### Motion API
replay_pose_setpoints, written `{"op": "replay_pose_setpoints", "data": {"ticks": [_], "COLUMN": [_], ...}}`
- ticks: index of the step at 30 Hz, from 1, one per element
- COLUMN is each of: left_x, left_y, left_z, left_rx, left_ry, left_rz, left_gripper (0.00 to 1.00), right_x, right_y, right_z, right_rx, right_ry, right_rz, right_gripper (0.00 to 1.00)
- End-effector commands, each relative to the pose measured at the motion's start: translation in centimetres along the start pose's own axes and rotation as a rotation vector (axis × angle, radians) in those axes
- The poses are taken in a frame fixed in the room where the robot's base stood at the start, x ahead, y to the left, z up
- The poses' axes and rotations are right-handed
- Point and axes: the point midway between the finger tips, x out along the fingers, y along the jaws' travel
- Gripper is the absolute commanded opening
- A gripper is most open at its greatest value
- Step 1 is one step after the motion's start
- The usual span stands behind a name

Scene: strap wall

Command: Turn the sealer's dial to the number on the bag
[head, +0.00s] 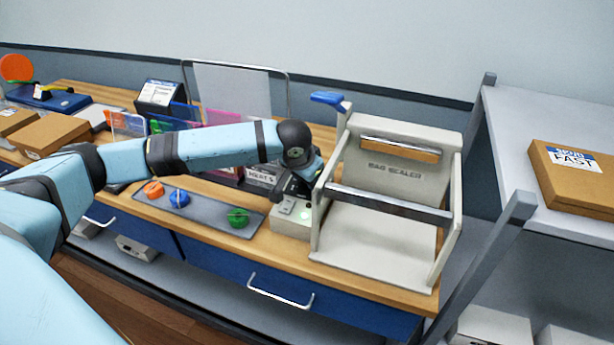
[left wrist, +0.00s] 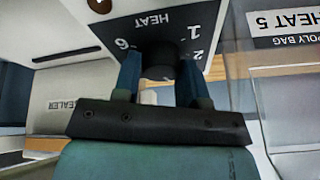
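The bag sealer (head: 385,240) is a pale frame with a blue-ended lever, at the right end of the bench. Its control box (head: 288,226), with a small green light, stands at its left. In the left wrist view, the upside-down heat panel (left wrist: 110,12) shows HEAT and the numbers 6, 1 and 2. My left gripper (left wrist: 160,75) has a finger on each side of the dark dial (left wrist: 160,58), which fills the gap. The dial's pointer is hidden. The bag's label (left wrist: 283,22) reads HEAT 5, POLY BAG. My right gripper is out of view.
A shelf (head: 540,120) with a cardboard box (head: 575,178) stands at the right. Colored dividers and a wire-framed panel stand behind my left arm.

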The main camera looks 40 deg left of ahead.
Motion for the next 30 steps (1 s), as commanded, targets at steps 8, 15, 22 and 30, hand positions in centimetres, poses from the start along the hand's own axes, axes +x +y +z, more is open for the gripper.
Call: {"op": "replay_pose_setpoints", "data": {"ticks": [8, 15, 22, 30], "left_x": [-0.3, -0.7, -0.8, -0.6], "left_y": [-0.1, -0.2, -0.2, -0.2], "left_z": [-0.1, -0.2, -0.3, -0.2], "left_rx": [0.031, 0.156, 0.348, 0.573], "left_ry": [0.002, 0.009, 0.021, 0.038], "left_rz": [0.007, 0.04, 0.09, 0.149], "left_gripper": [0.15, 0.15, 0.15, 0.15], "right_x": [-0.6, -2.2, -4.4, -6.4], "right_y": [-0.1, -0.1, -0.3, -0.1], "right_z": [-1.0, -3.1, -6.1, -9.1], "right_rx": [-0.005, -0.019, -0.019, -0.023], "right_ry": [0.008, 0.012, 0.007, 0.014], "right_rz": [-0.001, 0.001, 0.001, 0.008], "right_gripper": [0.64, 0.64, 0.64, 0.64]}}
